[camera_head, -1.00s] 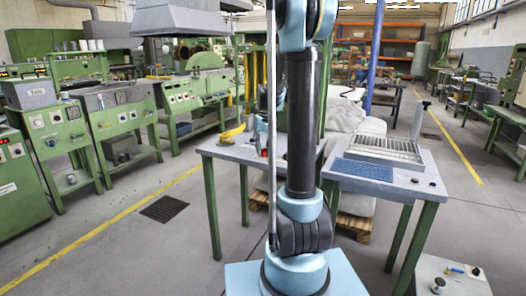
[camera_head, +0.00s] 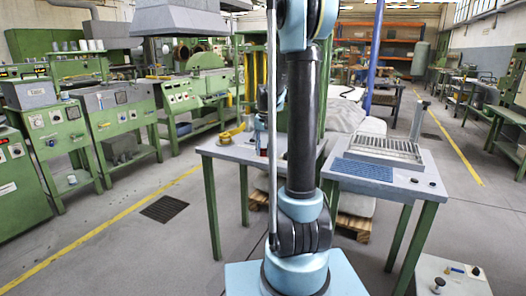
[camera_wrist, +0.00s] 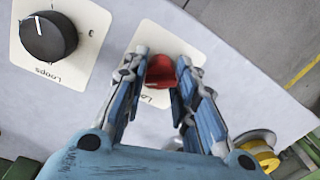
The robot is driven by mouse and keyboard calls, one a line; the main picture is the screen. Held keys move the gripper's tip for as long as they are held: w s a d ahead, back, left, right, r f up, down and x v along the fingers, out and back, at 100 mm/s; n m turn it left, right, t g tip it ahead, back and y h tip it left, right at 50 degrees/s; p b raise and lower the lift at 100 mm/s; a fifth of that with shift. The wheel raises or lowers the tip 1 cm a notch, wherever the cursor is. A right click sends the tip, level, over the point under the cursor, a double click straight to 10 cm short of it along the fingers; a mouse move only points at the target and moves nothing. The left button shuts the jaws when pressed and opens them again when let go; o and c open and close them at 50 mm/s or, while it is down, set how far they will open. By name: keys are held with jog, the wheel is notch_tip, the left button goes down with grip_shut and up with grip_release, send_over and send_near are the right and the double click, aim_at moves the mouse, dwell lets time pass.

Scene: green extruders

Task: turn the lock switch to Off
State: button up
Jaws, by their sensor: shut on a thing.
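The lock switch is a red knob (camera_wrist: 160,73) on a cream plate (camera_wrist: 151,34) in the wrist view. The knob's pointer and setting are hidden. In the head view, my arm's column blocks most of the gripper, and the knob's setting cannot be read there.
A black knob (camera_wrist: 48,36) labelled Loops sits on its own plate to the left. A yellow spool (camera_wrist: 262,155) lies at the lower right of the wrist view. A second table (camera_head: 430,184) with a metal tray stands right of my column.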

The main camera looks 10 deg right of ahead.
jog(key=o, duration=1.1)
jog(key=r, duration=1.2)
jog(key=shift+d, duration=0.3)
jog(key=shift+s+f, duration=0.1)
jog(key=s+f+n, duration=0.1)
jog(key=s+f, duration=0.4)
jog(key=s, duration=0.6)
jog(key=s+f+n+t, duration=0.1)
jog(key=s+f, duration=0.5)
jog(key=s, duration=0.6)
jog(key=s+f+n+t, duration=0.1)
jog(key=s+f, duration=0.5)
jog(key=s, duration=0.5)
jog(key=shift+s+a+f+n+h, duration=0.2)
jog(key=shift+s+a+n+h, duration=0.1)
jog(key=shift+a+n, duration=0.1)
